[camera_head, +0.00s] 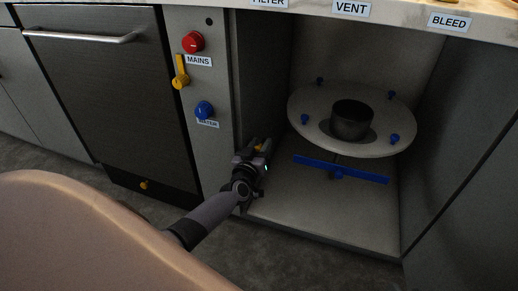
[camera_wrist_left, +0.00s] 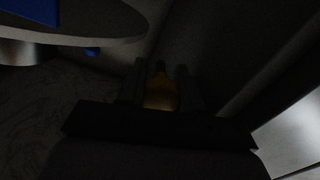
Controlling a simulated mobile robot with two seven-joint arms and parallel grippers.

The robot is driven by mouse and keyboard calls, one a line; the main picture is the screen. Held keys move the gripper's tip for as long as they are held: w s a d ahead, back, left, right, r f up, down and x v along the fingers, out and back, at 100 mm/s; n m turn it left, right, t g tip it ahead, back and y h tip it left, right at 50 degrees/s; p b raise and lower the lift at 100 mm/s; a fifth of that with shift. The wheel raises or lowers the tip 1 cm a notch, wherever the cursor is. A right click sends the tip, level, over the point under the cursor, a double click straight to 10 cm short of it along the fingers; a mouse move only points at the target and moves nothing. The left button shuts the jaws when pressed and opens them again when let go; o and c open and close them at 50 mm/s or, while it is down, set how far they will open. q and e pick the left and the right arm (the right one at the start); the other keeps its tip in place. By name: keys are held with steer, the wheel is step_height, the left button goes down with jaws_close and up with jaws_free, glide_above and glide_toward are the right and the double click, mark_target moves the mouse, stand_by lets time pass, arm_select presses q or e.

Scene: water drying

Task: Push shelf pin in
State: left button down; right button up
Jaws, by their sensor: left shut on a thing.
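My left gripper (camera_head: 262,146) reaches into the open cabinet, near its left side wall. It is shut on a small orange-yellow piece, likely the shelf pin (camera_head: 259,148). In the left wrist view the same piece (camera_wrist_left: 160,95) sits between the two dark fingers (camera_wrist_left: 160,82), close to a dark wall. The view is very dark, so I cannot tell whether the pin touches the wall or sits in a hole. My right gripper is not in view.
A round pale plate (camera_head: 357,149) with blue knobs (camera_head: 395,139) and a dark cylinder (camera_head: 351,120) is right of the gripper. A blue bar (camera_head: 345,172) is below it. The cabinet floor (camera_head: 330,215) is clear.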

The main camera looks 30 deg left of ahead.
arm_select(q)
steer(key=shift+w+r, duration=0.1)
steer(key=c, duration=1)
jaws_free()
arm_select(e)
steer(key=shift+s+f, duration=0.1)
arm_select(q)
steer(key=shift+s+d+p, duration=0.1)
steer(key=shift+s+p, duration=0.2)
steer(key=shift+s, duration=0.05)
steer(key=shift+p+v, duration=1.4)
steer(key=shift+v, duration=1.8)
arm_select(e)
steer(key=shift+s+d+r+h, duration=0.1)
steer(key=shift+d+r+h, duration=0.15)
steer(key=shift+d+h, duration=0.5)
arm_select(q)
steer(key=shift+s, duration=0.1)
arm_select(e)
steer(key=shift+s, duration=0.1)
